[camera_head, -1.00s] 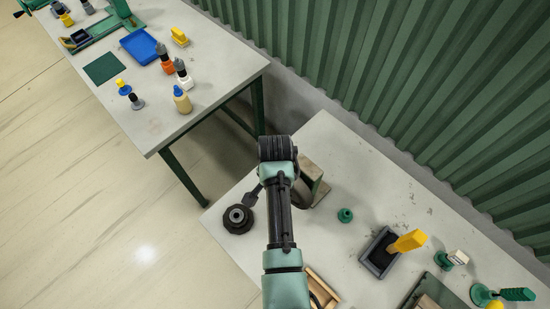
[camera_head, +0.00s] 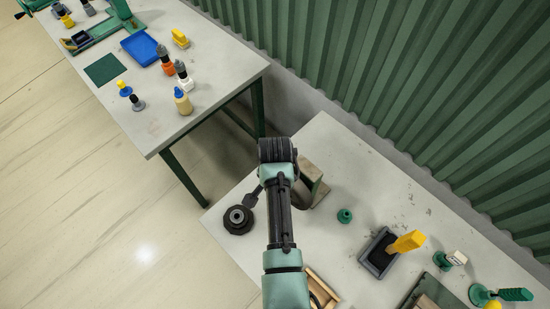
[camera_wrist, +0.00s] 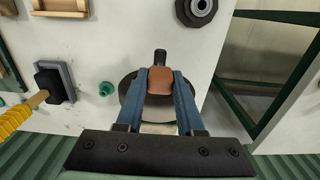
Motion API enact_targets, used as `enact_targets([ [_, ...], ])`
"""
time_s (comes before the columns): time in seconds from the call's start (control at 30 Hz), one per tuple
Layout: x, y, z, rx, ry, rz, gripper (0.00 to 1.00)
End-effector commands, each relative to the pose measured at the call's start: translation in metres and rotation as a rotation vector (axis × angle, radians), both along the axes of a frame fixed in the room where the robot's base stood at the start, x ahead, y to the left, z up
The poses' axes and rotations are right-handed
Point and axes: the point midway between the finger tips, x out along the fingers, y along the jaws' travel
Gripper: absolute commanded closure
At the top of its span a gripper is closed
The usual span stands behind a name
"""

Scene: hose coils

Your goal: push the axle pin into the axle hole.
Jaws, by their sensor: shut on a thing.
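In the wrist view my gripper (camera_wrist: 162,77) has its two blue fingers closed on a brown-orange block-like piece, which I take as the head of the axle pin (camera_wrist: 161,81). A short black cylinder (camera_wrist: 160,56) shows just beyond it. A dark round disc (camera_wrist: 128,91) lies behind the fingers, partly covered by them. I cannot tell whether the pin touches the disc or how deep it sits. The axle hole is not visible.
A black flanged hub (camera_head: 238,219) lies on the near bench. To the right are a small green knob (camera_head: 344,215) and a grey box (camera_head: 366,262) with a yellow-handled tool (camera_head: 408,241). A green corrugated wall (camera_head: 400,90) runs behind. A second bench (camera_head: 215,88) holds bottles and a blue tray.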

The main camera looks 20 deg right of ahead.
Motion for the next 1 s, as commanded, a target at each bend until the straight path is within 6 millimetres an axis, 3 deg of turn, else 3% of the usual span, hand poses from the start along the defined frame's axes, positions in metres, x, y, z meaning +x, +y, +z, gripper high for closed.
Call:
enact_targets([
  [1.0,0.000,0.000,-0.014,0.000,0.000,0.000,1.00],
])
